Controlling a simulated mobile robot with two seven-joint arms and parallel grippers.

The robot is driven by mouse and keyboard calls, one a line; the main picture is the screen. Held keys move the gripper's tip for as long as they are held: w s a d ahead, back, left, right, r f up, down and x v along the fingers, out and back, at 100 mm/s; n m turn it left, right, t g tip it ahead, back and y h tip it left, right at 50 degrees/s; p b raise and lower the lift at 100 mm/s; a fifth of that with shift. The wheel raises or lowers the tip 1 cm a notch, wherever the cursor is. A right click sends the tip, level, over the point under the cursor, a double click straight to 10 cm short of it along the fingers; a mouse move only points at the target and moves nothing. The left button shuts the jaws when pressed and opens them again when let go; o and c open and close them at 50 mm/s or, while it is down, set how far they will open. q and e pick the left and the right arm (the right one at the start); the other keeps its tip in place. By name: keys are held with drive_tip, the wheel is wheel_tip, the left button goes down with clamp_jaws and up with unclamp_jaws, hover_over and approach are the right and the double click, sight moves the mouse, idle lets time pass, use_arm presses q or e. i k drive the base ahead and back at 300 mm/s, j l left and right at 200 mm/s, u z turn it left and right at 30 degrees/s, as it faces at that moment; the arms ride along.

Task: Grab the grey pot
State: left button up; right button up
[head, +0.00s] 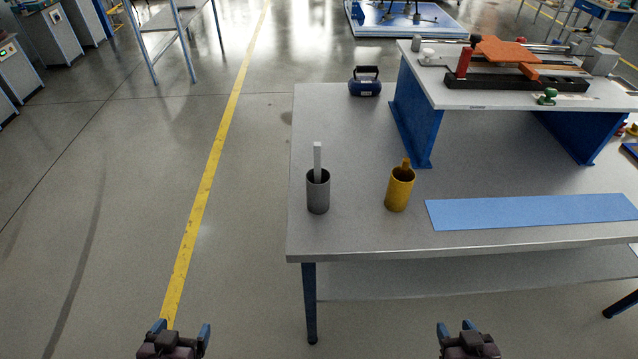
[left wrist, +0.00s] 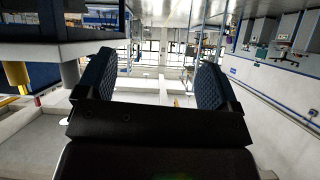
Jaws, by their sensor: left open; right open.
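The grey pot (head: 318,196) is a dark grey cylinder standing upright near the left front corner of the table, with a light grey bar (head: 317,158) sticking up out of it. My left gripper (head: 184,331) is open and empty, low in front of the table and left of it, well apart from the pot. My right gripper (head: 456,333) is open and empty in front of the table's front edge. In the left wrist view the open left fingers (left wrist: 152,85) have nothing between them.
A yellow pot (head: 398,192) with a stick in it stands right of the grey pot. A blue mat (head: 530,212) lies further right. A blue weight (head: 365,84) sits at the table's back left. A raised shelf (head: 455,97) on blue legs carries equipment. The table (head: 345,235) is clear around the grey pot.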

sight(318, 195)
drive_tip(key=j+z, duration=0.1)
drive_tip(key=j, duration=1.95)
